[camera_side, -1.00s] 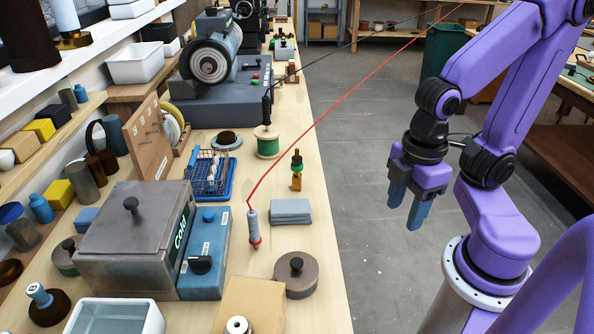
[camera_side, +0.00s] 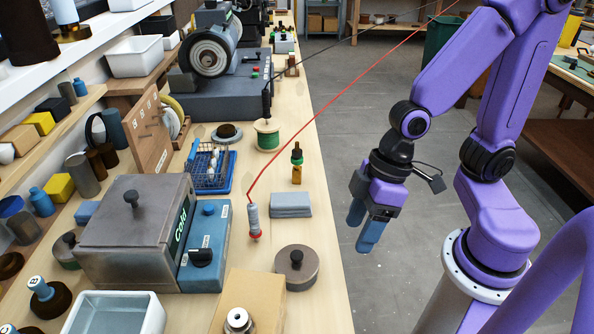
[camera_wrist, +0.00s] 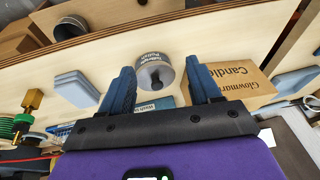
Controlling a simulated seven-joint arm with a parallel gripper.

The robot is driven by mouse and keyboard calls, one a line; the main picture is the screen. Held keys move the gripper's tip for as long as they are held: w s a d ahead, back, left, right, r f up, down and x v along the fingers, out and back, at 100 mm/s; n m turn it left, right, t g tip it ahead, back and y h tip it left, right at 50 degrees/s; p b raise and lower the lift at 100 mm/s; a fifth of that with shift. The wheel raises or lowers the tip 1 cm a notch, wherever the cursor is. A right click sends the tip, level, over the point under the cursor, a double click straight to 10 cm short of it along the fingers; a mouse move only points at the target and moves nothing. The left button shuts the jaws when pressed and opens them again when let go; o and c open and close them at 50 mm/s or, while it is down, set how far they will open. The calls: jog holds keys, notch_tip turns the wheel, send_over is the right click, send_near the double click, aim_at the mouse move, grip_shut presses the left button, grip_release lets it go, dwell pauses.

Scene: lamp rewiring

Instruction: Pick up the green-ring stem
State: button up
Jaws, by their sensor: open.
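The green-ring stem (camera_side: 297,164) stands upright on the bench, with an amber lower part, a green ring and a dark top. It is behind the grey pad stack and right of the green spool. My gripper (camera_side: 366,232) hangs over the floor, right of the bench edge and clear of the stem. Its two blue fingers are apart and empty. In the wrist view my gripper (camera_wrist: 158,66) is open, with a round tin beyond the fingers. A brass and green part at the left edge there may be the stem; I cannot tell for certain.
The grey pads (camera_side: 290,205), a red-tipped grey handle (camera_side: 254,222) on a red wire, the green spool (camera_side: 267,140), a round lidded tin (camera_side: 297,270) and a blue wire basket (camera_side: 211,170) are on the bench. The wire runs up to the right, above the stem.

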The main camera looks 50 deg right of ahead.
aim_at(301, 160)
jog(key=w+f+m+t, duration=0.2)
jog(key=w, duration=0.2)
jog(key=w+f+m+t, duration=0.1)
jog(key=w+m+t, duration=0.1)
jog(key=w, duration=0.3)
jog(key=w+f+m+t, duration=0.2)
jog(key=w+m, duration=0.1)
jog(key=w, duration=0.1)
jog(key=shift+w+d+f+t, duration=0.2)
jog(key=shift+w+f+t, duration=0.1)
jog(key=shift+w, duration=0.1)
jog(key=w+d+m+t+h, duration=0.1)
jog(key=d, duration=0.1)
jog(key=w+d+m+t+h, duration=0.1)
jog(key=w+d, duration=0.1)
jog(key=w+d+m+t, duration=0.1)
jog(key=w+d, duration=0.1)
jog(key=shift+d+f+t+h, duration=0.1)
jog(key=shift+f+t+h, duration=0.2)
jog(key=shift+t+h, duration=0.1)
jog(key=d+h, duration=0.1)
jog(key=w+d+t+h, duration=0.1)
jog(key=d, duration=0.1)
jog(key=d+r+m+t, duration=0.1)
jog(key=d, duration=0.1)
jog(key=shift+w+h, duration=0.4)
jog(key=shift+w+d+r+t+h, duration=0.15)
jog(key=shift+d+r+t+h, duration=0.15)
jog(key=shift+d+t, duration=0.2)
jog(key=shift+x, duration=3.7)
